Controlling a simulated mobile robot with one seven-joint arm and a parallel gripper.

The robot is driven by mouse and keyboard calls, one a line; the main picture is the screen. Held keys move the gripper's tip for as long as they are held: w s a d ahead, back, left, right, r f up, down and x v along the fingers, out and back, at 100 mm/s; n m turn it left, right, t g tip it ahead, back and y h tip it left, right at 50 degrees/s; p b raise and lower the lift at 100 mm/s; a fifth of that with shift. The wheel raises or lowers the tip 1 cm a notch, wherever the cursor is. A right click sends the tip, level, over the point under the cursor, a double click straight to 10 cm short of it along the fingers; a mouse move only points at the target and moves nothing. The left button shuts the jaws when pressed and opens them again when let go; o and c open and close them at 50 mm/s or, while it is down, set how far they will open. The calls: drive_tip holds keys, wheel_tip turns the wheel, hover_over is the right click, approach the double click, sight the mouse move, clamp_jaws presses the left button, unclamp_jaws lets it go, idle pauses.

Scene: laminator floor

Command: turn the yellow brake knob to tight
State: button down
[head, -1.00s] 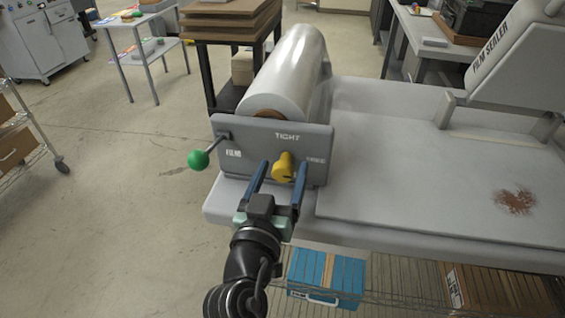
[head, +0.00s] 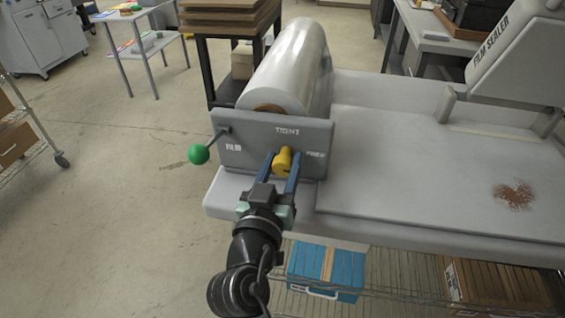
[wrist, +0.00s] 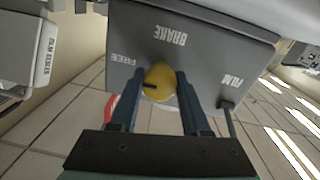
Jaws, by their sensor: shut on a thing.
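The yellow brake knob (head: 283,159) is on the grey front panel (head: 245,155) below the film roll. The panel reads TIGHT above the knob and FREE to its right. My gripper (head: 284,160) is shut on the knob, one blue finger on each side. In the wrist view the knob (wrist: 159,82) sits between the two fingertips (wrist: 159,84), and a dark mark shows on its face. There the panel looks upside down, with BRAKE and FREE legible. In the wrist view the mark lies toward the FREE side.
A green ball-ended lever (head: 199,154) sticks out left of the panel. The clear film roll (head: 290,70) lies behind it. The flat bench top (head: 420,180) to the right is open, with a brown stain (head: 515,194). A blue case (head: 325,270) sits on the wire shelf below.

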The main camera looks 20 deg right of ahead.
drive_tip(key=shift+n, duration=0.3)
drive_tip(key=n, duration=0.3)
drive_tip(key=shift+n, duration=0.4)
drive_tip(key=n+p, duration=0.1)
drive_tip(key=n, duration=0.3)
drive_tip(key=shift+n, duration=0.3)
drive_tip(key=n+p, duration=0.1)
drive_tip(key=n, duration=0.3)
drive_tip(key=shift+n, duration=0.4)
drive_tip(key=shift+f+n+t+p, duration=0.1)
drive_tip(key=shift+n+t+p, duration=0.2)
drive_tip(key=shift+n+p, duration=1.45)
drive_tip(key=shift+a+n+b, duration=0.1)
drive_tip(key=shift+n+b, duration=0.45)
drive_tip(key=shift+n, duration=0.1)
drive_tip(key=shift+c, duration=1.9)
unclamp_jaws()
